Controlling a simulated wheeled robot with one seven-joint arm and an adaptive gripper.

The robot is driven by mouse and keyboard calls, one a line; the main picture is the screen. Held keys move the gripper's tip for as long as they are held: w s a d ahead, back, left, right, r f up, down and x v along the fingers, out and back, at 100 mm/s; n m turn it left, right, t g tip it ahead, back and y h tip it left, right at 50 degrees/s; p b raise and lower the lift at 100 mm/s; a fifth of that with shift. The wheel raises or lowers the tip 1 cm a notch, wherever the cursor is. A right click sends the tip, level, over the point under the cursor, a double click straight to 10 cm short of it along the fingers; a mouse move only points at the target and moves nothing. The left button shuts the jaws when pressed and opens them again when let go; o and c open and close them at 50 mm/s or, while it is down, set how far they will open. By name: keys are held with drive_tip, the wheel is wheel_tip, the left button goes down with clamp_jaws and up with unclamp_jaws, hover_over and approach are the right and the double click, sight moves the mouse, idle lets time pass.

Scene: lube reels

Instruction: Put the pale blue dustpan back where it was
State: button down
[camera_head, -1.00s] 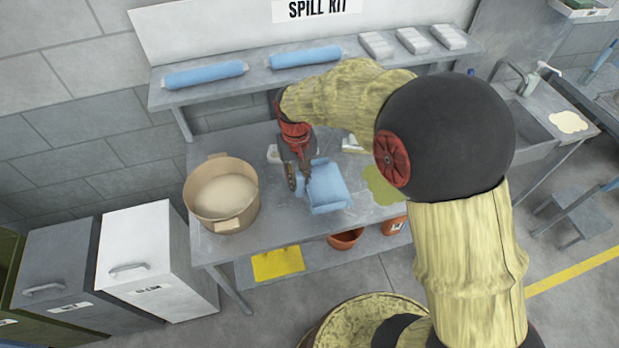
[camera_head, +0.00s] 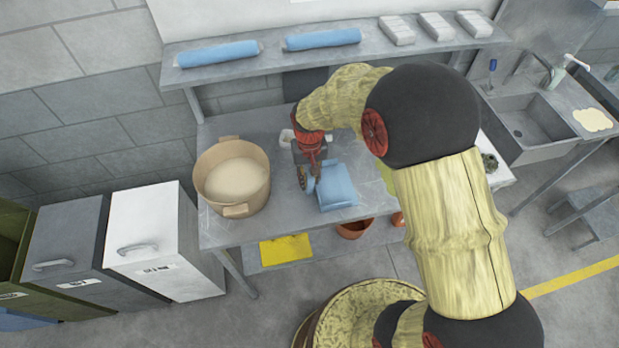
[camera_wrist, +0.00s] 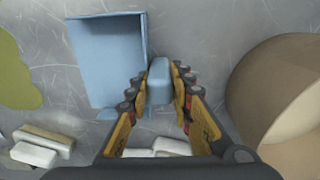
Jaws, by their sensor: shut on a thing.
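The pale blue dustpan (camera_head: 338,187) is at the middle of the grey workbench, right of the tan tub. In the wrist view its tray (camera_wrist: 104,58) lies at upper left, with its open side walls showing. My gripper (camera_head: 308,180) is above the bench at the dustpan's left side. In the wrist view my gripper (camera_wrist: 160,84) is shut on the dustpan's short blue handle, one finger on each side. Whether the dustpan touches the bench or hangs just above it, I cannot tell.
The tan tub (camera_head: 258,187) of pale granules stands left of my gripper. A greenish spill (camera_wrist: 16,70) lies beyond the dustpan. White blocks (camera_wrist: 38,148) lie on the bench. A shelf (camera_head: 375,47) with blue rolls runs above the back. A sink (camera_head: 528,128) is at right.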

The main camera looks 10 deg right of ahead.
drive_tip(key=c, duration=1.6)
unclamp_jaws()
drive_tip(key=s+d+r+t+p, duration=0.15)
drive_tip(key=s+r, duration=0.25)
drive_tip(key=r, duration=0.9)
drive_tip(key=s+d+r+t, duration=0.15)
drive_tip(key=s+r, duration=0.25)
drive_tip(key=r, duration=0.8)
drive_tip(key=s+d+r+t, duration=0.1)
drive_tip(key=s+r, duration=0.1)
drive_tip(key=s, duration=0.2)
drive_tip(key=s+d+r, duration=0.1)
drive_tip(key=s+r, duration=0.1)
drive_tip(key=s, duration=0.3)
drive_tip(key=s+d+r+t, duration=0.1)
drive_tip(key=s, duration=0.3)
drive_tip(key=shift+s+d+r+t, duration=0.3)
drive_tip(key=shift+s+r, duration=0.1)
